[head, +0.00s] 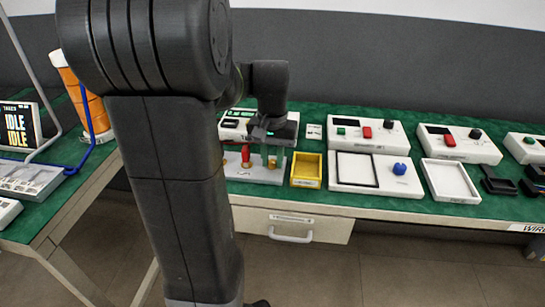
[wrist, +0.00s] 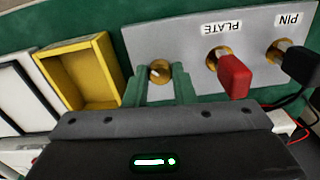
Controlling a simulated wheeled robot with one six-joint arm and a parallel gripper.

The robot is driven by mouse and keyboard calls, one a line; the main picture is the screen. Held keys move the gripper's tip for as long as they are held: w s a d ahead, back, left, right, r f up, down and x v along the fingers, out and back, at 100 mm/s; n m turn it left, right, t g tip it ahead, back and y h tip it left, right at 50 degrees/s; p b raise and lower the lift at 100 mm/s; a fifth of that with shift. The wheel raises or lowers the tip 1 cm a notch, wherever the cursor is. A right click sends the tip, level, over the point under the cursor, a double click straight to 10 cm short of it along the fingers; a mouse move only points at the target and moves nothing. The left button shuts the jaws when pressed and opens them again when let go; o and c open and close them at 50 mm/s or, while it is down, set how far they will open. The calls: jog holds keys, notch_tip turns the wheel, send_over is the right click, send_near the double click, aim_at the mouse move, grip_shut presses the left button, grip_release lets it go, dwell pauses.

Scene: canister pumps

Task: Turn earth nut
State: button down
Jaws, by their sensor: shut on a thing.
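In the wrist view, the earth nut (wrist: 158,70) is a small brass knob on a grey terminal panel (wrist: 195,42). My gripper (wrist: 161,82) has its two green fingers on either side of the nut and is shut on it. The nut's sides are partly hidden by the fingers. In the head view, my gripper (head: 270,137) comes down from above over the right end of the panel (head: 252,174), where the brass nut (head: 272,162) shows below it.
A red plug (wrist: 234,76) sits in the PLATE terminal and a black plug (wrist: 298,64) in the PIN terminal, close beside my gripper. A yellow tray (head: 306,170) stands just right of the panel. White instrument boxes (head: 365,132) line the green bench behind.

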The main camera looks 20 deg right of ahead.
aim_at(273, 161)
jog(key=shift+r+m+p, duration=0.15)
jog(key=shift+m+p, duration=0.3)
jog(key=shift+m, duration=0.35)
jog(key=c, duration=1.2)
grip_release()
notch_tip(273, 161, up, 14)
jog(key=p, duration=0.3)
jog(key=shift+f+p, duration=0.25)
jog(key=shift+p, duration=0.1)
